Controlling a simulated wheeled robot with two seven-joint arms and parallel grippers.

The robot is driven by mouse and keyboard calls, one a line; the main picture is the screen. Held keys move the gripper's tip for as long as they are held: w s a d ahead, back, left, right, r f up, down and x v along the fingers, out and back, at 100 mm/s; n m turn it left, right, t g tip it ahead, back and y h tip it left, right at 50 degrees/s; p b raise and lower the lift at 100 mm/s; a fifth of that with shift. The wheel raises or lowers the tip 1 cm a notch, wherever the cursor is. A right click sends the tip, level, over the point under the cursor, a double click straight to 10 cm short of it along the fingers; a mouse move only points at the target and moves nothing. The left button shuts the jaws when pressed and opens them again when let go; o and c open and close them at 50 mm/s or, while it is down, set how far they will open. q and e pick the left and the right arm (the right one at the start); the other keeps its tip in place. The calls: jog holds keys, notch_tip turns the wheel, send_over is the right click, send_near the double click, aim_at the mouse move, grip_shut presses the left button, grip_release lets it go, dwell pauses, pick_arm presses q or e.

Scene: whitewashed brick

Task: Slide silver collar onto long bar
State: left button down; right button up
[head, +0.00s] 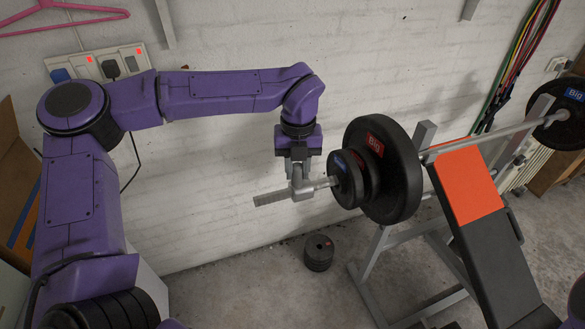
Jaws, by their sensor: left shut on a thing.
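My left gripper (299,184) points down at the left end of the long bar and is shut on the silver collar (303,190). The long bar (480,142) lies level across the bench rack. Its left end carries black plates, and a short silver stretch shows between the plates and my gripper. My right gripper is not in view.
A large black plate (401,172) and smaller plates (346,180) sit on the bar's left end; another plate (562,112) is at the right. The black and orange bench (490,245) stands below. Small plates (319,254) are stacked on the floor. A white brick wall (230,150) is behind.

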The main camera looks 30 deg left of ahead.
pick_arm(q)
jog(key=shift+w+d, duration=0.6)
jog(key=shift+w, duration=0.05)
jog(key=shift+w+d+p, duration=0.6)
jog(key=shift+w+d, duration=1)
jog(key=shift+w, duration=0.3)
jog(key=c, duration=0.8)
grip_release()
jog(key=shift+w+d, duration=0.1)
notch_tip(320, 180, up, 11)
jog(key=shift+f+b, duration=0.2)
jog(key=shift+b, duration=0.8)
